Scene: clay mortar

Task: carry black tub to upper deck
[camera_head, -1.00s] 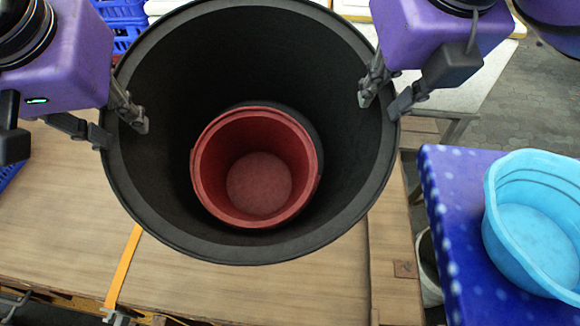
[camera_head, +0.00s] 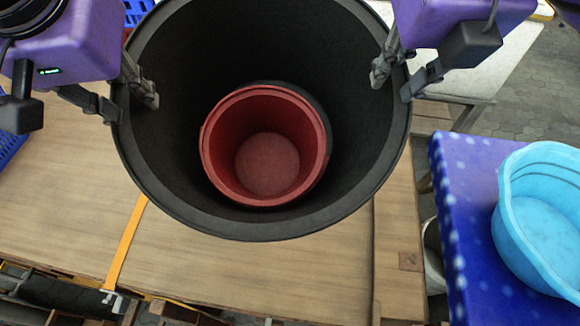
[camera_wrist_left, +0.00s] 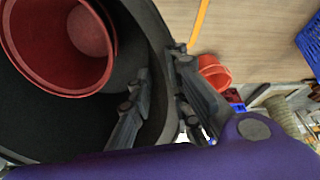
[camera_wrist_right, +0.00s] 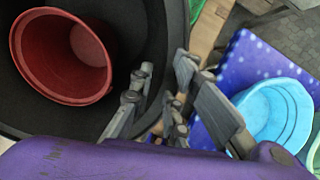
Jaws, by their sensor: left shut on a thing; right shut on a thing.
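The black tub (camera_head: 170,130) is large and round and hangs between my two grippers in the head view, above the wooden surface. A red pot (camera_head: 212,150) sits inside it, with a dark rim showing behind it. My left gripper (camera_head: 134,103) is shut on the tub's left rim, one finger inside and one outside. The left wrist view shows the same rim (camera_wrist_left: 158,60) between its fingers. My right gripper (camera_head: 396,86) is shut on the tub's right rim, also with one finger inside and one outside. The tub hides its own base.
A wooden deck (camera_head: 210,270) with a yellow strap (camera_head: 127,240) lies below. A light blue basin (camera_head: 540,225) stands on a blue spotted table (camera_head: 455,200) at right. A white-topped table (camera_head: 490,80) is at back right. Blue crates (camera_head: 12,145) are at left.

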